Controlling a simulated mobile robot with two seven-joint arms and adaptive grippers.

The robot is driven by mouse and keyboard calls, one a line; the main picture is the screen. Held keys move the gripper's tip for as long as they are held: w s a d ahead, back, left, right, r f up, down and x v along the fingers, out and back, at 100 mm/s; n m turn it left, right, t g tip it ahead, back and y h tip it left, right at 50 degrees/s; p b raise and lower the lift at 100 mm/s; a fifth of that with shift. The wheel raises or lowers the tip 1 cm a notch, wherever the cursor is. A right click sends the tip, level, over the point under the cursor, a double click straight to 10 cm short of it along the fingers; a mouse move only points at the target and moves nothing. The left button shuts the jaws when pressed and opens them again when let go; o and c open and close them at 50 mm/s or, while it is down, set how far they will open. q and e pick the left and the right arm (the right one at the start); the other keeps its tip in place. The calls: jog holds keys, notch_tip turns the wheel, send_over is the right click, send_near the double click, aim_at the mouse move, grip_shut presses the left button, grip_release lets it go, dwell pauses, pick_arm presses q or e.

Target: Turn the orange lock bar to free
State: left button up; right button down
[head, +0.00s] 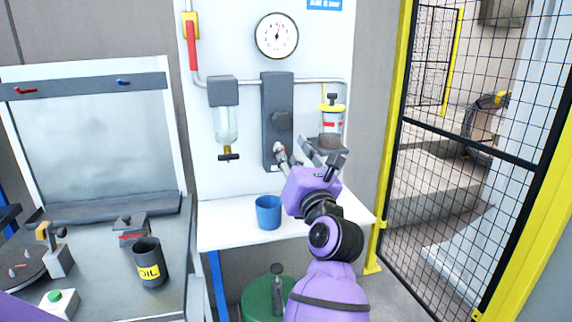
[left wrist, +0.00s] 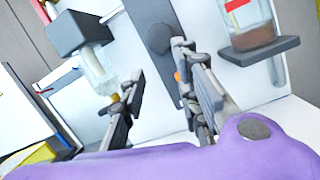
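The lock bar is hard to make out. In the left wrist view a small orange patch (left wrist: 177,77) shows just beside the right-hand finger, on the lower part of the dark grey panel, and the finger hides part of it. The dark upright panel (head: 269,95) with its round knob (head: 282,121) is fixed to the white board. My left gripper (head: 300,153) is in front of the panel's lower right part. Its fingers stand apart with a gap between them (left wrist: 165,88), and nothing is held. My right gripper is not in view.
A clear bowl (head: 226,125) hangs left of the panel; a yellow-ringed canister (head: 331,122) stands right of it, close to my gripper. A blue cup (head: 268,212) is on the white table (head: 228,236). A mesh fence (head: 455,150) stands at right.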

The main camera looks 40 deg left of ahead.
pick_arm(q)
jog(key=w+a+f+n+g+h, duration=0.1)
jog(key=w+a+f+n+h, duration=0.1)
jog(key=w+a+f, duration=0.2)
jog(key=shift+w+a+f+h+p, duration=0.25)
jog(key=shift+w+a+h+p, duration=0.15)
jog(key=shift+w+a, duration=0.8)
jog(key=shift+c, duration=0.5)
grip_shut()
